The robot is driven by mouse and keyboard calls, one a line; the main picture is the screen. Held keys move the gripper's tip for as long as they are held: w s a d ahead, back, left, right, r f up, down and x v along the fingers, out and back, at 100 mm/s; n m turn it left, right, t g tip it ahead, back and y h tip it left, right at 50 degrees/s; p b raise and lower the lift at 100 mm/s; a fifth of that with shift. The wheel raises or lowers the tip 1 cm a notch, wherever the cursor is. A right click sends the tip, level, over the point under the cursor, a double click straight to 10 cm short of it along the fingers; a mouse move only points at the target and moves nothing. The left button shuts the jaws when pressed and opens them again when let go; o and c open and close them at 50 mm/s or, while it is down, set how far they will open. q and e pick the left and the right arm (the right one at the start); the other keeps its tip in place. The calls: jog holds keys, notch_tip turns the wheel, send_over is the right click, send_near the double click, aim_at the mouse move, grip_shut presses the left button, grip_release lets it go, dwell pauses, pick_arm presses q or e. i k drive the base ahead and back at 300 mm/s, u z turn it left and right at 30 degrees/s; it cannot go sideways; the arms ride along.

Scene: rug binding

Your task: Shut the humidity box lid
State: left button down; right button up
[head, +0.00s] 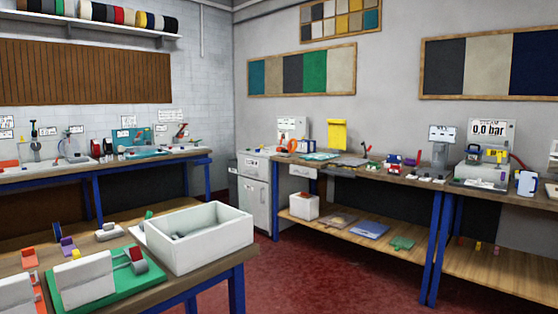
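No lid or box marked as the humidity box can be made out for certain. A large white open-topped box (200,248) stands on the near left bench, with a grey object lying inside; no lid shows on it. A smaller white box (303,206) with a reddish-brown top edge sits on the lower shelf of the right bench; whether it has a lid is too small to tell. Neither of my grippers is in view.
The near bench (232,262) also holds a green board (122,283) with a white block and small coloured parts. A grey cabinet (258,190) stands in the corner. The right bench carries devices, including a "0,0 bar" unit (492,132). Red floor (325,270) between benches is clear.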

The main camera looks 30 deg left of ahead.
aim_at(207, 162)
jog(key=u, duration=0.05)
jog(key=i, duration=1)
jog(key=u, duration=0.4)
